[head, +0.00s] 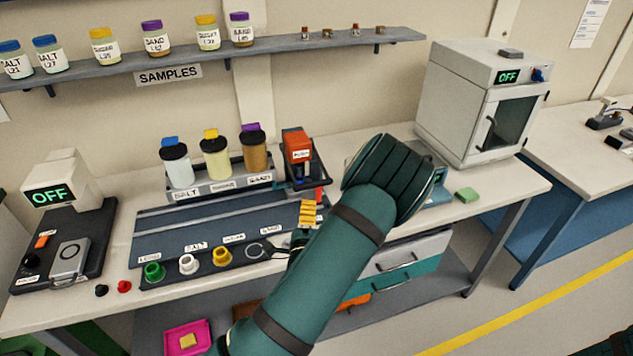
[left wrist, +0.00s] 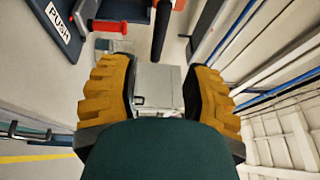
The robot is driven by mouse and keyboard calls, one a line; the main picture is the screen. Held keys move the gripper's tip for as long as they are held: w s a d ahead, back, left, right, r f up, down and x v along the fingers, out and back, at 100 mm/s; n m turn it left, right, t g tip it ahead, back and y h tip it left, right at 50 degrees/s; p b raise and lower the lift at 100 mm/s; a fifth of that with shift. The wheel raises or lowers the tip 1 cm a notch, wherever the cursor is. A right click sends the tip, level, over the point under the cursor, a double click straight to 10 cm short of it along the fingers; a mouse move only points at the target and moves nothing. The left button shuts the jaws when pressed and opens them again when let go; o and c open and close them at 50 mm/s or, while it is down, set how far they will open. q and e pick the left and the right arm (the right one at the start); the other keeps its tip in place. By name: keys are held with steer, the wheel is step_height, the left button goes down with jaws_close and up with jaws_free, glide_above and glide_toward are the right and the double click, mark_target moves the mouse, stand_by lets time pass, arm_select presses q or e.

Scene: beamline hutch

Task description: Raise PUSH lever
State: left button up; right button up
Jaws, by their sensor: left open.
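The PUSH lever's red handle (left wrist: 108,26) shows at the upper left of the left wrist view, beside a white PUSH label (left wrist: 58,28) on a dark plate. In the head view a small red part, apparently this handle (head: 319,193), shows low on the orange-red and black device (head: 298,145). My left gripper (head: 308,213) is just below it, partly hidden by my own arm. In the left wrist view its yellow-padded fingers (left wrist: 163,80) are apart and nothing is held between them. The handle lies beyond the left finger, apparently untouched.
Capped jars (head: 216,160) stand in a rack left of the device. Colored rings (head: 188,264) sit along the bench front. A white oven (head: 478,105) reading OFF stands right. A shelf of sample jars (head: 200,60) hangs above. My arm covers part of the bench.

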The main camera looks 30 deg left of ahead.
mark_target(313, 187)
arm_select(q)
steer(key=x, duration=1)
steer(key=shift+w+a+f+p, duration=0.15)
steer(key=shift+w+p, duration=0.15)
steer(key=shift+w, duration=0.05)
steer(key=shift+o, duration=0.2)
jaws_close()
